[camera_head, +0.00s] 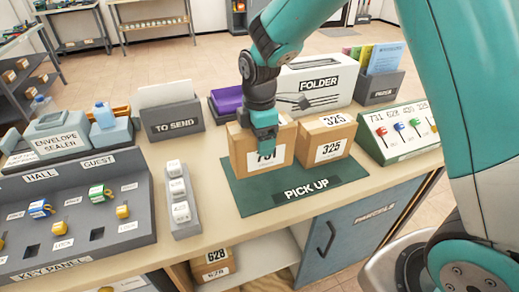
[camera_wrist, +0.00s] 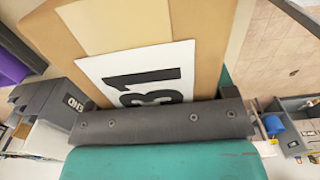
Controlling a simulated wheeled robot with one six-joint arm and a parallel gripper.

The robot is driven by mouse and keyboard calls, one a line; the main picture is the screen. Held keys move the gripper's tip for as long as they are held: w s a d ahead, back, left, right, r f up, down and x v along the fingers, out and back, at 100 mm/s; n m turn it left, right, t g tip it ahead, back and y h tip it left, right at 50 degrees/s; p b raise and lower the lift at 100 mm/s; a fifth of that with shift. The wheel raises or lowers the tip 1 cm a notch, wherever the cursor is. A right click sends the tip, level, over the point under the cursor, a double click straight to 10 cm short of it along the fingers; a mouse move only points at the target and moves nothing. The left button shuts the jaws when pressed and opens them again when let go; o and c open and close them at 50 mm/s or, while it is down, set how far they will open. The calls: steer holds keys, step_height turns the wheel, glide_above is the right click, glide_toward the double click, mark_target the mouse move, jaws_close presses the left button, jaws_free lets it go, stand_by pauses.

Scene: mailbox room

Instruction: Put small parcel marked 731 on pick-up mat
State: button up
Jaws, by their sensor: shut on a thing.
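A small brown parcel (camera_head: 245,158) with a white label stands upright at the left of the green pick-up mat (camera_head: 243,199). My gripper (camera_head: 265,143) is shut on this parcel from above and hides part of its number; a 1 shows at the end. In the wrist view the same parcel (camera_wrist: 205,30) fills the upper middle, with a label partly showing "31" above the gripper (camera_wrist: 150,120). The parcel appears at or very near the mat surface; I cannot tell whether it touches it. A second parcel (camera_head: 325,138), marked 325, stands to its right on the mat.
A folder machine (camera_head: 318,85) stands behind the parcels. A grey strip of labelled blocks (camera_head: 178,197) lies left of the mat, beside the key panel (camera_head: 75,215).

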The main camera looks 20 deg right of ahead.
steer(key=shift+a+f, duration=0.1)
steer(key=shift+f, duration=2.15)
steer(key=o, duration=1.1)
steer(key=shift+f, duration=0.15)
step_height(320, 180, up, 12)
steer(key=s+a+r+m+y, duration=0.2)
steer(key=s+m, duration=0.3)
steer(key=s, duration=0.7)
steer(key=s+a+r+m+y, duration=0.1)
steer(key=s+r+m, duration=0.3)
steer(key=s, duration=0.8)
steer(key=shift+s+a+r+m+y, duration=0.15)
steer(key=shift+s+a+m+y, duration=0.35)
steer(key=shift+m, duration=0.5)
steer(key=shift+w+d, duration=0.1)
steer(key=shift+d, duration=0.05)
